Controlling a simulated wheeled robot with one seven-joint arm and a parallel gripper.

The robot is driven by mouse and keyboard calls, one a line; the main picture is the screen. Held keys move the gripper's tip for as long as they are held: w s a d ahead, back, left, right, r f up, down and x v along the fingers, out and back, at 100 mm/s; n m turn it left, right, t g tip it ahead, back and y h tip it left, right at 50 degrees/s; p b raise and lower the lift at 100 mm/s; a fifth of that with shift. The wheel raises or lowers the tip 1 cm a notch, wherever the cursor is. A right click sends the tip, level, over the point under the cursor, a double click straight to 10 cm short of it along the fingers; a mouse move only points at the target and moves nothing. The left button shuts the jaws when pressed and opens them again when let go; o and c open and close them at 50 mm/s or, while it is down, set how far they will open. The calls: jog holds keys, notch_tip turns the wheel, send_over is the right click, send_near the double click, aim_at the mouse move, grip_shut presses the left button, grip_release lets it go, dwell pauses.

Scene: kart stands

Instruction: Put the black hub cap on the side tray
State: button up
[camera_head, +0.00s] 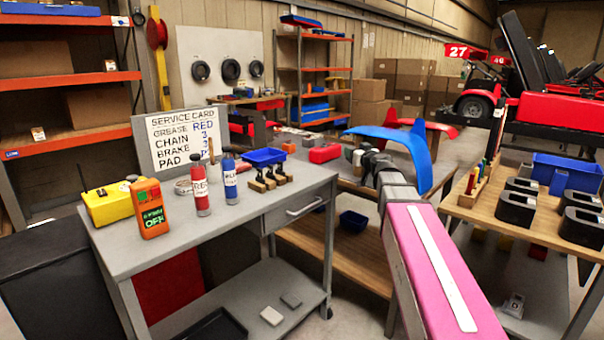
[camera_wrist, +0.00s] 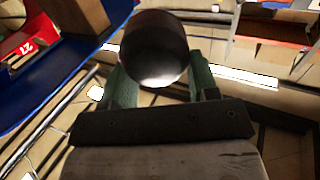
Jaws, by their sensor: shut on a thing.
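The black hub cap (camera_wrist: 153,45) is a dark, rounded, glossy thing in the wrist view. My gripper (camera_wrist: 155,78) is shut on it, with a green finger on each side. The hub cap is held clear of the surfaces seen behind it. In the head view my arm's dark end reaches over the middle bench, beside the blue curved body panel (camera_head: 405,150); the fingers and hub cap are not clear there. I cannot tell for sure which surface is the side tray; a small blue tray (camera_head: 264,155) sits on the grey cart.
The grey cart (camera_head: 130,250) at left carries a service card sign (camera_head: 180,135), red and blue bottles and a yellow case (camera_head: 108,205). A wooden-topped bench (camera_head: 545,225) at right holds black holders and a blue bin (camera_head: 568,172). A red kart (camera_head: 560,115) stands behind.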

jog(key=s+a+r+n+g+y, duration=0.3)
jog(key=a+r+n+g+y, duration=0.15)
jog(key=a+n+y, duration=0.2)
send_over(313, 175)
jog(key=shift+m+g, duration=0.45)
notch_tip(313, 175, down, 7)
jog(key=shift+f, duration=2.1)
jog(key=shift+f, duration=0.15)
jog(key=o, duration=1)
jog(key=shift+s+d, duration=0.2)
jog(key=shift+d, duration=0.05)
jog(key=v, duration=1.1)
jog(key=shift+s+d+f, duration=0.1)
jog(key=shift+s+d, duration=0.1)
jog(key=shift+d, duration=0.05)
